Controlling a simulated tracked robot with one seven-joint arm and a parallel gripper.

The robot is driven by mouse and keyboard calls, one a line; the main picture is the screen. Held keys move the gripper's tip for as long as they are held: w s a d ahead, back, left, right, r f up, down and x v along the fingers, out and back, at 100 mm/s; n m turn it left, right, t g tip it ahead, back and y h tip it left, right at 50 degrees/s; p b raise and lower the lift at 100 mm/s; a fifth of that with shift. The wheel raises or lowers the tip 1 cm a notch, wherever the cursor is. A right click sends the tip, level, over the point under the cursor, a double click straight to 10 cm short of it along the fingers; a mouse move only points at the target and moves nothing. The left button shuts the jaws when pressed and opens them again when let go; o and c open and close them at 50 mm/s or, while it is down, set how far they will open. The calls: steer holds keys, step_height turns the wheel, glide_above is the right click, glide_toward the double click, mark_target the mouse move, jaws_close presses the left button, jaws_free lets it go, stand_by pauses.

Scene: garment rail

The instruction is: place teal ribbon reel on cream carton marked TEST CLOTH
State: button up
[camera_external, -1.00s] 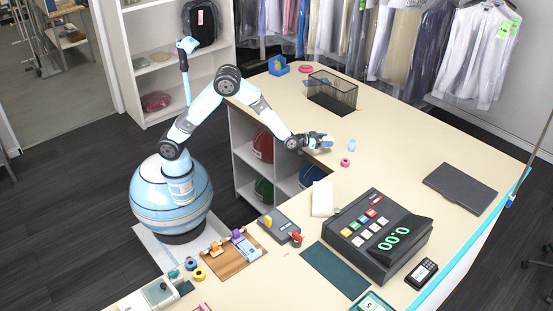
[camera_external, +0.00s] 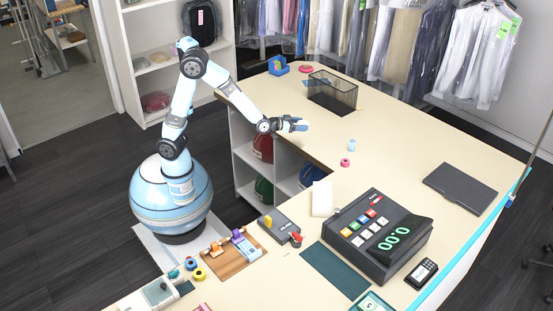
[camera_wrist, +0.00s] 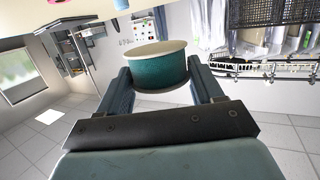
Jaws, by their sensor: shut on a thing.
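My gripper (camera_external: 303,125) is over the left edge of the counter, near the shelf unit. In the wrist view my gripper (camera_wrist: 162,88) is shut on the teal ribbon reel (camera_wrist: 162,75), which has a teal side and a cream rim. The reel sits between the two fingers, clear of the counter. In the external view the reel is too small to make out well. A pale cream block (camera_external: 322,198) stands on the counter by the till. No lettering is readable on it, so I cannot tell whether it is the TEST CLOTH carton.
A light blue reel (camera_external: 351,145) and a pink reel (camera_external: 345,162) lie on the counter (camera_external: 400,140). A black mesh basket (camera_external: 333,92) stands behind them.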

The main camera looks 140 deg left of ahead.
steer(key=w+d+r+m+t+h, duration=0.2)
steer(key=w+d+r+m+t, duration=0.15)
steer(key=w+d, duration=0.85)
steer(key=w+d+r+m+t+h, duration=0.2)
steer(key=w+d+r+t+h, duration=0.15)
steer(key=w+d, duration=0.9)
glide_above(320, 193)
steer(key=shift+g+y, duration=0.4)
steer(key=shift+y, duration=0.05)
steer(key=f, duration=0.8)
steer(key=shift+s+d+f, duration=0.1)
steer(key=shift+s+f, duration=0.25)
steer(key=shift+w+f, duration=0.25)
steer(key=shift+f, duration=1.55)
steer(key=shift+f, duration=0.1)
steer(key=o, duration=1)
steer(key=shift+o, duration=0.2)
